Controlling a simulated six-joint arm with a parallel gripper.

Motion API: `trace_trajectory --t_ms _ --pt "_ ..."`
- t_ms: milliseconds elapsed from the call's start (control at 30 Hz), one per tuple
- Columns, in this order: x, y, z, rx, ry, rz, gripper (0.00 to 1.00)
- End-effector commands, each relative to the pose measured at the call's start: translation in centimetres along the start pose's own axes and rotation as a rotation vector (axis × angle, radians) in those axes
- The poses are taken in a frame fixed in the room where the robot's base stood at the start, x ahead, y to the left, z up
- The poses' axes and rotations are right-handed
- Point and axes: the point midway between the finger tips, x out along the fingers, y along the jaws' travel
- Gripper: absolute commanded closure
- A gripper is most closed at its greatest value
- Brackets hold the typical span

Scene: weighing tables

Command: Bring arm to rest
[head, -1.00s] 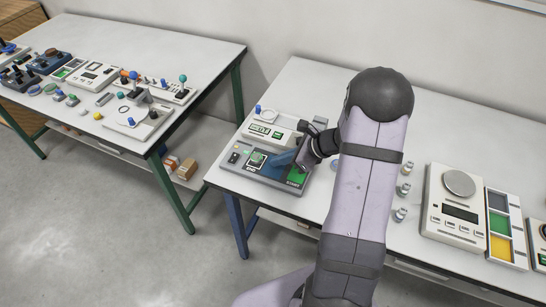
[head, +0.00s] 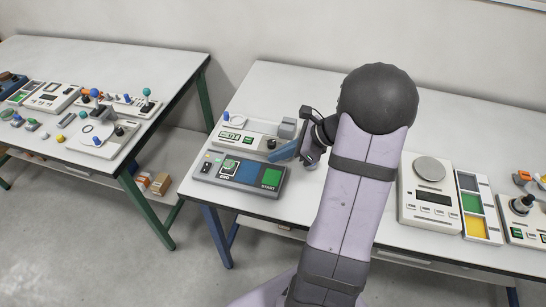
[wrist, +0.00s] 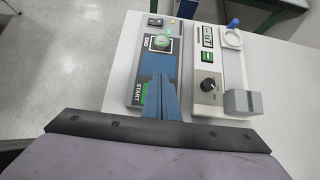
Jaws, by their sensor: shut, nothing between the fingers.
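My gripper (head: 284,153) is shut and empty, with blue fingers, over the near left part of the right-hand table (head: 320,86). In the wrist view the closed fingers (wrist: 160,90) point along the grey panel with START and END fields (wrist: 137,75). In the head view that panel (head: 240,173) lies at the table's near left corner, with the fingertips just above and behind it. Whether they touch anything I cannot tell. My arm covers the middle of the table.
Behind the panel sits a white device with a display and black knob (head: 231,136), with a grey block (head: 287,129) at its right end. A scale (head: 430,192) and a tray with coloured compartments (head: 473,204) stand to the right. A second table (head: 150,60) with several devices is at left.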

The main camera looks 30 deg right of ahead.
Motion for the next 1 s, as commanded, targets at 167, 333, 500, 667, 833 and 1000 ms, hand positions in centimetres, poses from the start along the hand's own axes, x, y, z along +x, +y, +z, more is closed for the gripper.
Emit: trace_trajectory --t_ms 167,333,500,667,833,1000 --pt "-0.2 0.0 0.0 0.000 0.001 0.000 1.00" --pt "-0.2 0.0 0.0 -0.002 0.001 0.000 1.00" --pt "-0.2 0.0 0.0 -0.057 0.002 -0.001 1.00" --pt "-0.2 -0.3 -0.6 -0.186 0.025 -0.012 1.00" --pt "-0.1 0.8 -3.4 -0.422 0.122 0.043 1.00" --pt "0.1 4.3 -7.7 -0.657 0.221 0.185 1.00"
